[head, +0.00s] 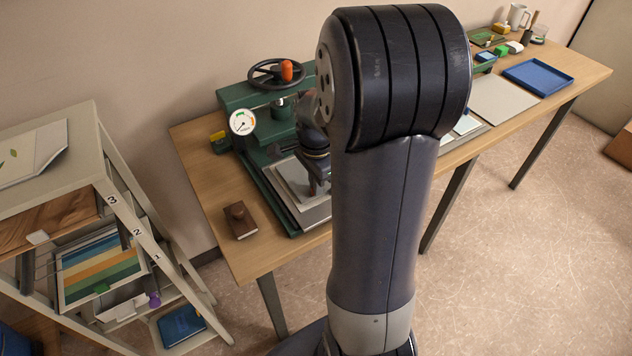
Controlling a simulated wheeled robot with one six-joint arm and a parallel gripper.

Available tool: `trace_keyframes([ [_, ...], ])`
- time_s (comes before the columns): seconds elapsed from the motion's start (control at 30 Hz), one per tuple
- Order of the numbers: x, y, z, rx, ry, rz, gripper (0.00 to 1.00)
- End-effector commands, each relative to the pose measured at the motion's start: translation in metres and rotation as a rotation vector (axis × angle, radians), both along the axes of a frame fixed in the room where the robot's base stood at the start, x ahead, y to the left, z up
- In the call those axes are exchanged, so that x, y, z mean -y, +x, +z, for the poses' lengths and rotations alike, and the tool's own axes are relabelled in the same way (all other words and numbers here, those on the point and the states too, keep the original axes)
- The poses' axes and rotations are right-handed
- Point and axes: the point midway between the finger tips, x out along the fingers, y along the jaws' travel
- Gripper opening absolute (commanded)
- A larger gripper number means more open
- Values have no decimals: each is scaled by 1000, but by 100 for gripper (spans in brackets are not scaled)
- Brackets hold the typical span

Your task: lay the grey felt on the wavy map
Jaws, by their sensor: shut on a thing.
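My gripper (319,184) is at the front of the green press (262,185), partly hidden by my own arm. It is shut on the edge of a grey sheet, which looks like the grey felt (287,181). The felt is over the press bed, above or on a stack of pale and grey sheets (302,214). I cannot tell whether it touches them. The wavy map cannot be made out; it may be under the felt, and my arm hides the right side of the bed.
The press has a black handwheel (272,73) and a dial gauge (242,121). A numbered shelf rack (110,200) stands left. A blue tray (538,77) and a pale board (503,99) lie right.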

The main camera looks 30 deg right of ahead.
Motion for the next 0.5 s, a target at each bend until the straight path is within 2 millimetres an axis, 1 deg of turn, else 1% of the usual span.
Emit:
trace_keyframes([
  [0.43, 0, 0, -10, 0, 0, 0, 0],
  [0.47, 0, 0, -10, 0, 0, 0, 7],
  [0.5, 0, 0, -9, 1, 0, 0, 10],
])
